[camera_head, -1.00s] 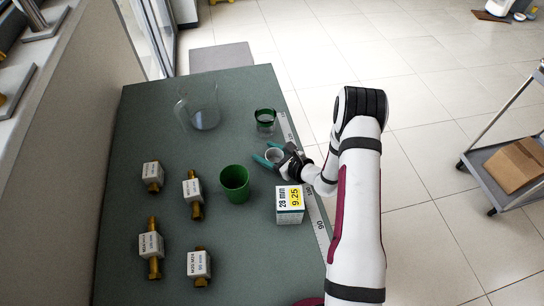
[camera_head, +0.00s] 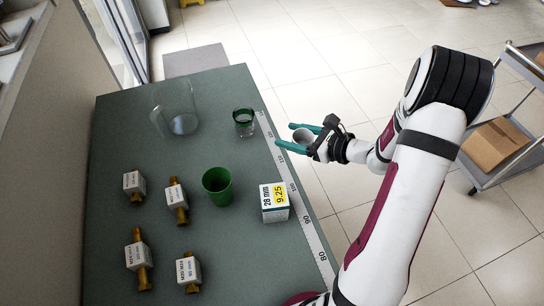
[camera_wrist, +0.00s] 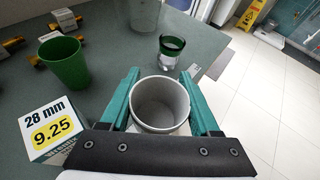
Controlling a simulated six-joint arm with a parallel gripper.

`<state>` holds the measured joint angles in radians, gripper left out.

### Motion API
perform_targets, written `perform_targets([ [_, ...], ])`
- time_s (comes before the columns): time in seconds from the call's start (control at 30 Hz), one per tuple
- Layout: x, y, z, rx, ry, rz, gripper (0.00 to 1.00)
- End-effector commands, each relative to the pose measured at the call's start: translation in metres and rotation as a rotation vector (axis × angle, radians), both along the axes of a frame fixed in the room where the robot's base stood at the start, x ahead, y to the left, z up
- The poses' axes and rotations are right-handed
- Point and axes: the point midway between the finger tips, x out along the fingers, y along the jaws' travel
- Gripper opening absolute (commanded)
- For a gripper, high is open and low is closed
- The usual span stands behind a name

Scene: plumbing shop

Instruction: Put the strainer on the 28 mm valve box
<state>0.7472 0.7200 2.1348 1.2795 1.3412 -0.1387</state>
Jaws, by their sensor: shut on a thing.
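My gripper (camera_head: 308,138) is shut on a small grey cup-shaped strainer (camera_wrist: 160,104), held upright between the teal fingers. It also shows in the head view (camera_head: 303,135), raised beyond the right edge of the table. The 28 mm valve box (camera_head: 274,203) is a white box with a yellow 9.25 label, standing near the table's right edge. In the wrist view the box (camera_wrist: 52,128) is at the lower left, left of my gripper. Nothing is seen on its top.
A green cup (camera_head: 217,187) stands left of the box. A green-rimmed glass (camera_head: 244,123) and a clear jug (camera_head: 178,112) stand farther back. Several brass fittings with white labels, one of them a valve (camera_head: 138,258), lie at the left. A ruler strip (camera_head: 309,232) runs along the right edge.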

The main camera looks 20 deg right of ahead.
Motion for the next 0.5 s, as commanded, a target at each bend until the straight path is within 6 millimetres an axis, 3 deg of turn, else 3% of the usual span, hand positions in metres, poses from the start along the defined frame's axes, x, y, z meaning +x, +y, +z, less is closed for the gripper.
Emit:
perform_targets([
  [0.1, -0.035, -0.004, 0.031, -0.005, -0.003, 0.099, 0.11],
  [0.3, -0.117, 0.003, 0.07, -0.001, 0.001, 0.297, 0.11],
  [0.4, -0.142, 0.006, 0.077, 0.0, 0.002, 0.354, 0.11],
  [0.5, -0.147, 0.019, 0.073, 0.004, 0.002, 0.382, 0.11],
])
